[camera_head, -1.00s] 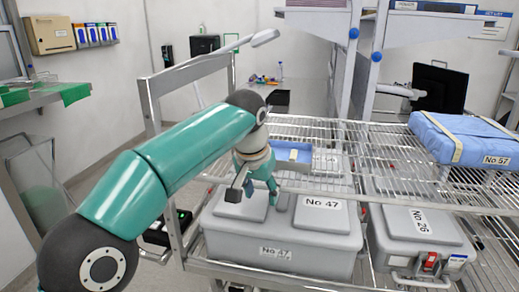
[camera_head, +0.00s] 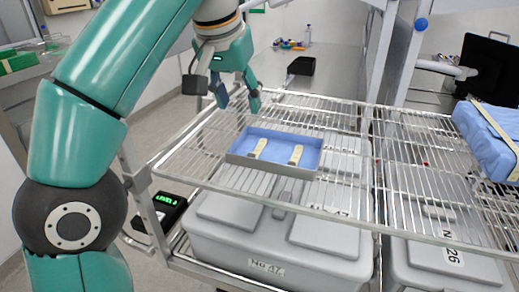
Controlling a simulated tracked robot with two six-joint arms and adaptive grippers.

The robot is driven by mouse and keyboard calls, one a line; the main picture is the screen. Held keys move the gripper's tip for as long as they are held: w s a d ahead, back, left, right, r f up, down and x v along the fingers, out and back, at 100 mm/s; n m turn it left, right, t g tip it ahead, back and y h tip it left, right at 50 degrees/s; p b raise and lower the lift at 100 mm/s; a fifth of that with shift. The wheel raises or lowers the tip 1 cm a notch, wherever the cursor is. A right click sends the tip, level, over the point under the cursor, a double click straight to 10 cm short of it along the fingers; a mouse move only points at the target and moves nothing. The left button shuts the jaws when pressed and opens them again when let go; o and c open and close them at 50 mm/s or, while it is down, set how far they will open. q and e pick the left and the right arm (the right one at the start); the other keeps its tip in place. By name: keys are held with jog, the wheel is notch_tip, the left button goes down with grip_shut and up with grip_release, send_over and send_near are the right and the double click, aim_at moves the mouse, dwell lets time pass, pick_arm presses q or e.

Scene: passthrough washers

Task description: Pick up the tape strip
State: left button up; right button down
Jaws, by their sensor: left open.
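A blue tray (camera_head: 233,158) lies on the wire shelf of the rack (camera_head: 345,211). Two pale strips lie apart in it, a left tape strip (camera_head: 258,148) and a right tape strip (camera_head: 296,155). My left gripper (camera_head: 239,104) is open and empty, pointing down above the shelf behind the tray's left part, apart from both strips. My right gripper is not in view.
Grey lidded boxes, one labelled No 47 (camera_head: 268,268), stand below the wire shelf. A blue wrapped pack (camera_head: 490,137) lies on the right shelf. Rack posts rise behind. The wire shelf around the tray is bare.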

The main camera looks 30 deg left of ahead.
pick_arm(q)
jog(key=b, duration=0.4)
send_over(251, 153)
jog(key=s, duration=0.2)
jog(key=f, duration=0.9)
jog(key=shift+w, duration=0.2)
jog(key=x, duration=0.1)
jog(key=b+x, duration=0.1)
jog(key=x, duration=0.3)
jog(key=shift+s+d+f, duration=0.15)
jog(key=shift+s+d, duration=0.05)
jog(key=shift+s, duration=0.1)
jog(key=shift+w+f, duration=0.2)
jog(key=shift+f, duration=0.1)
jog(key=c, duration=0.8)
